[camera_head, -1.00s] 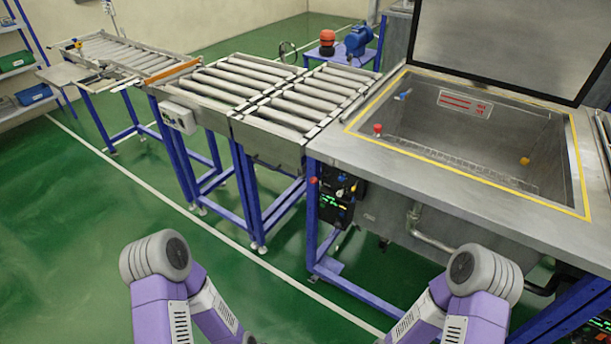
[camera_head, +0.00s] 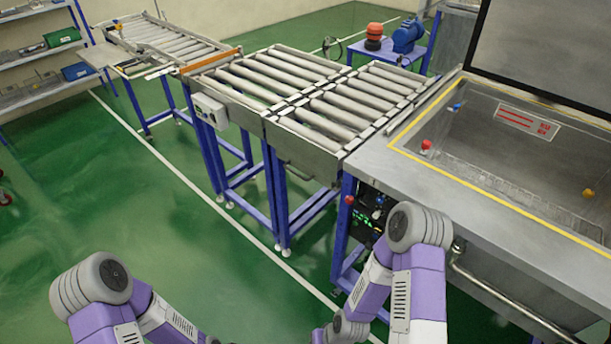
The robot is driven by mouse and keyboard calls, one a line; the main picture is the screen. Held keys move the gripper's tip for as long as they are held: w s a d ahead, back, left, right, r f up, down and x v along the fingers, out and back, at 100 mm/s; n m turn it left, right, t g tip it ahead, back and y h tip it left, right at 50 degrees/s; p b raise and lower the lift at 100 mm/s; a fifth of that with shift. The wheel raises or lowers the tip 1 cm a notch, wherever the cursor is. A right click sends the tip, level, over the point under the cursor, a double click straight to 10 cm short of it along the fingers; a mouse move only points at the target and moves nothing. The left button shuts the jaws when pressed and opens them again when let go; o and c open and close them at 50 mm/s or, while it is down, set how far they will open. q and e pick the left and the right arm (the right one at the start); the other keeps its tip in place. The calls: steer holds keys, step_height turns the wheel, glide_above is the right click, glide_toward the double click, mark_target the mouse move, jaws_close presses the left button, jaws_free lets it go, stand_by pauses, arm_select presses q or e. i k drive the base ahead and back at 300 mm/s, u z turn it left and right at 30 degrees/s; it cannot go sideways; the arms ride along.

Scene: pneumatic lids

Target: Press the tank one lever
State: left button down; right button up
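The open metal tank (camera_head: 560,222) with a yellow-edged rim is at the right. A dark control panel (camera_head: 368,217) with small knobs and green lights is under the tank's left front corner, partly hidden by my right arm. A small red knob (camera_head: 350,199) is at the panel's upper left. I cannot tell which small part is the tank one lever. My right arm's elbow is in front of the tank's front side, and my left arm's elbow is at the lower left. Neither gripper shows.
Roller conveyors (camera_head: 300,92) on blue legs run left from the tank. A blue table (camera_head: 395,52) with a motor stands at the back. A shelf (camera_head: 40,62) is at the far left.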

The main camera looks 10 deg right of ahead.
mark_target(349, 200)
steer(key=z, duration=0.05)
steer(key=i, duration=0.7)
steer(key=z, duration=0.8)
steer(key=i, duration=0.3)
steer(key=z, duration=0.35)
